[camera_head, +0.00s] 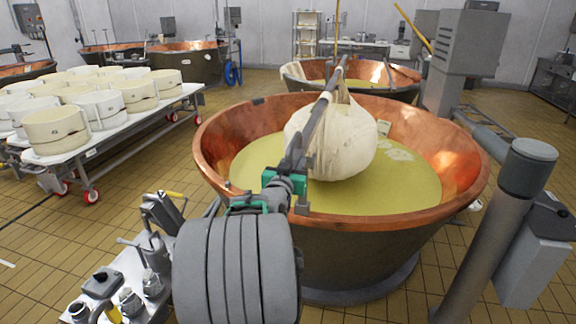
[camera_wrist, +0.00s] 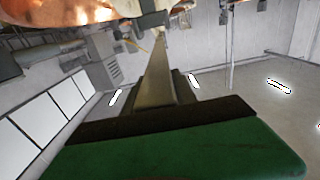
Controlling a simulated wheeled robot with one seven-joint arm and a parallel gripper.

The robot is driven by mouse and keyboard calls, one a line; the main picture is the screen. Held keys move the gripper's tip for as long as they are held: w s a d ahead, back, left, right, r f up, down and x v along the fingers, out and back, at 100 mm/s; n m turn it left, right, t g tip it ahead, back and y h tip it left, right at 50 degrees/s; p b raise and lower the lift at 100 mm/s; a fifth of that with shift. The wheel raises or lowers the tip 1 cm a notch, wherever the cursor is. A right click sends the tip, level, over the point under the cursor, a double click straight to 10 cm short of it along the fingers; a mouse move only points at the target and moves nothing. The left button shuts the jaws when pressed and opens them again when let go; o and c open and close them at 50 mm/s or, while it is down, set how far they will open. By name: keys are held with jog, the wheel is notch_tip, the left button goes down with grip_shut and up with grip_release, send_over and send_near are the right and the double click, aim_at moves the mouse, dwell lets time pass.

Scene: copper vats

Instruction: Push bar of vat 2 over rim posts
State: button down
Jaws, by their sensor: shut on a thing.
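The near copper vat (camera_head: 455,195) holds yellow-green whey (camera_head: 400,195). A pale cloth bundle (camera_head: 335,140) hangs from a dark bar (camera_head: 318,112) and rests at the whey's surface. The bar runs from my gripper (camera_head: 285,183) at the near rim toward the far rim. My green-fingered gripper is shut on the bar's near end. In the wrist view the bar (camera_wrist: 156,80) runs away from the green finger (camera_wrist: 180,150). A small rim post (camera_head: 302,203) stands on the near rim beside my gripper. Whether the bar touches the posts cannot be told.
A white table (camera_head: 120,135) with several round cheese moulds stands at left. A grey post (camera_head: 500,225) with a box stands close at right. A tool cart (camera_head: 125,270) is at lower left. Another copper vat (camera_head: 385,72) stands behind.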

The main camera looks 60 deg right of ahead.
jog(key=shift+s+f, duration=0.2)
jog(key=shift+s, duration=0.1)
jog(key=c, duration=1.4)
grip_release()
jog(key=shift+o, duration=0.7)
jog(key=shift+s+d+r, duration=0.1)
jog(key=shift+s, duration=0.1)
jog(key=shift+o, duration=1.3)
jog(key=shift+w, duration=0.1)
jog(key=shift+w+r, duration=0.1)
jog(key=shift+w, duration=0.05)
jog(key=shift+a, duration=0.55)
jog(key=b+v, duration=0.2)
jog(key=v, duration=0.5)
